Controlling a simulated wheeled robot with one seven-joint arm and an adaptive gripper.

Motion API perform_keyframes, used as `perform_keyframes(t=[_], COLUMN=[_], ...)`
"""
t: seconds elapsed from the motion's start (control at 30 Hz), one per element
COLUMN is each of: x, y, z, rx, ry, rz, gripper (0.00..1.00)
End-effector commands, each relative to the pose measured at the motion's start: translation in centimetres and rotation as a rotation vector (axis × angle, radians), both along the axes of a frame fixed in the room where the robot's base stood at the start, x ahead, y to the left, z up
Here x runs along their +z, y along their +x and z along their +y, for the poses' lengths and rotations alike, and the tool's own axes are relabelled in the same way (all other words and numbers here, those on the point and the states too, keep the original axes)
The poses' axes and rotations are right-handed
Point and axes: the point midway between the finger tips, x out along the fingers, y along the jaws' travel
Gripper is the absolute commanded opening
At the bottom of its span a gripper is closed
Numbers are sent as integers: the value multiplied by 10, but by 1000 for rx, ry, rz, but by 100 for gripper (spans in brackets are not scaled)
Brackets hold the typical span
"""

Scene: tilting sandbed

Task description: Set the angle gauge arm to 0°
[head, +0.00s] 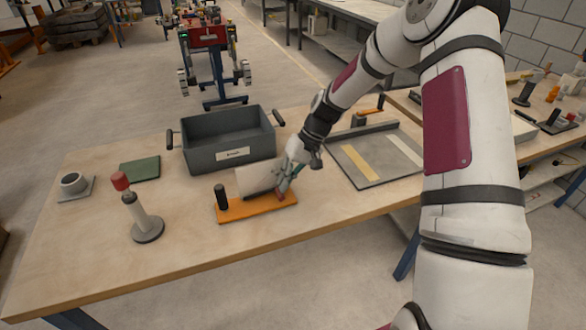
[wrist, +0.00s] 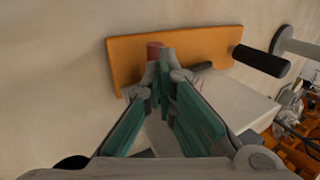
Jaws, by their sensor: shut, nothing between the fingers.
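The angle gauge seems to be the orange base (head: 257,208) with an upright pale plate (head: 254,179) and a black knob (head: 221,197) at its left end. My gripper (head: 282,189) is at the right end of this base, low and close to the plate. In the wrist view the shut fingertips (wrist: 161,66) point at the orange base (wrist: 205,45), beside a small red piece (wrist: 154,50) that may be part of the gauge arm. A dark rod (wrist: 203,66) shows right of the fingers. The scale and the arm's angle cannot be read.
A grey bin (head: 228,157) with a label stands behind the gauge. A red-topped post (head: 146,220) stands at left, with a green pad (head: 140,168) and a grey ring-shaped part (head: 74,183) beyond. The front table strip is clear.

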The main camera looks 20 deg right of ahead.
Motion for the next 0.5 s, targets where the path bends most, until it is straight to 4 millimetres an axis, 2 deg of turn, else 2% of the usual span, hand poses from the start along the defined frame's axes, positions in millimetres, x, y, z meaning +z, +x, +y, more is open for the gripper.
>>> perform_keyframes(t=[0.2, 0.5], x=[-9, -10], y=[0, 0], z=[4, 4], rx=[-1, -1], ry=[-1, -1], rz=[0, 0], gripper=[0, 0])
